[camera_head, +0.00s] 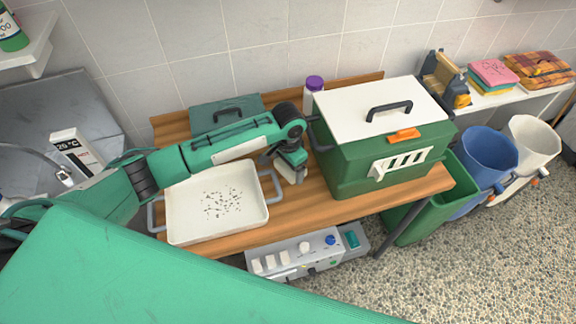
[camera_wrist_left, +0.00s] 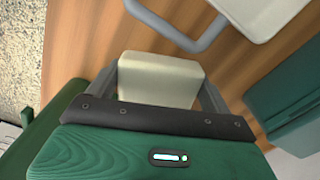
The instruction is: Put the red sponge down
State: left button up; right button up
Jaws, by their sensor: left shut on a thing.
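My left gripper (camera_head: 292,172) points down over the wooden bench (camera_head: 300,210), between a white tray and a green box. It is shut on a cream-coloured block (camera_wrist_left: 160,78), which sits between the two fingers in the left wrist view. The block looks cream, not red, and I see no red sponge in either view. I cannot tell whether the block touches the bench. My right gripper is not in view.
The white tray (camera_head: 180,220) with dark specks lies left of the gripper. The green box (camera_head: 345,165) with a white lid stands close on the right. A purple-capped bottle (camera_head: 314,88) and a dark green case (camera_head: 228,108) are behind. A bare bench strip runs in front.

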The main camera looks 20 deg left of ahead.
pick_arm(q)
jog(key=shift+f, duration=0.5)
jog(key=shift+f, duration=0.2)
jog(key=o, duration=0.8)
jog(key=shift+c, duration=0.2)
jog(key=shift+r, duration=0.5)
notch_tip(320, 180, up, 12)
jog(key=b, duration=0.2)
jog(key=shift+f, duration=0.25)
jog(key=shift+s+f, duration=0.1)
jog(key=shift+f, duration=0.05)
